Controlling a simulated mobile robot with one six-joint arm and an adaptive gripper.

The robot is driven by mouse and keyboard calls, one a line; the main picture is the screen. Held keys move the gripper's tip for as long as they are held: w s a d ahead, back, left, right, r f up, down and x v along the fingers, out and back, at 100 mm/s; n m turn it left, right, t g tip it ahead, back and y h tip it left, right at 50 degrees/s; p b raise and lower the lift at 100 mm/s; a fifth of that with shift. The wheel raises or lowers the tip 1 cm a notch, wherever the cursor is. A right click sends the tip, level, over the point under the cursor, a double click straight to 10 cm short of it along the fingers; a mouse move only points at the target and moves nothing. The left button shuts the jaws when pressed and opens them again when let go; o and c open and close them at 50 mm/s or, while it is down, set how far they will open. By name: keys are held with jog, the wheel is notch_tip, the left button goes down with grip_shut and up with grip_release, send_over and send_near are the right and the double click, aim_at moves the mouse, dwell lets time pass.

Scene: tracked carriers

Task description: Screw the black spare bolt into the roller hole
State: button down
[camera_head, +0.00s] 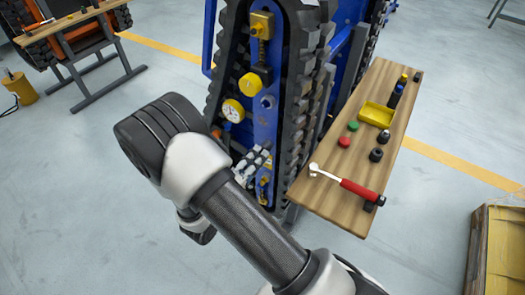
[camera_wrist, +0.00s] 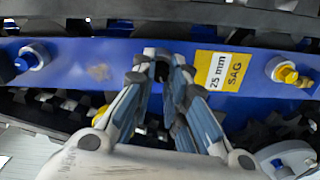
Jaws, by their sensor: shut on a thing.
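My gripper (camera_head: 256,165) is at the lower part of the blue track frame (camera_head: 264,125) on the tracked carrier. In the wrist view my gripper (camera_wrist: 163,70) is shut on a small dark thing (camera_wrist: 161,72), which looks like the black bolt, in front of the blue frame (camera_wrist: 120,72). Most of it is covered by the fingers. The roller hole is not visible; the fingertips cover that part of the frame. I cannot tell whether the bolt touches the frame or sits in a hole.
A yellow and white "25 mm SAG" label (camera_wrist: 222,72) is right of the fingertips. Roller fittings flank them at left (camera_wrist: 33,57) and right (camera_wrist: 282,69). Black track runs close by. A wooden bench (camera_head: 335,195) holds a red-handled ratchet (camera_head: 345,184) and a yellow tray (camera_head: 376,115).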

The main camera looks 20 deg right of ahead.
jog(key=m, duration=0.9)
jog(key=shift+f, duration=0.1)
jog(key=c, duration=1.7)
grip_release()
jog(key=n+p, duration=0.7)
jog(key=n, duration=2.2)
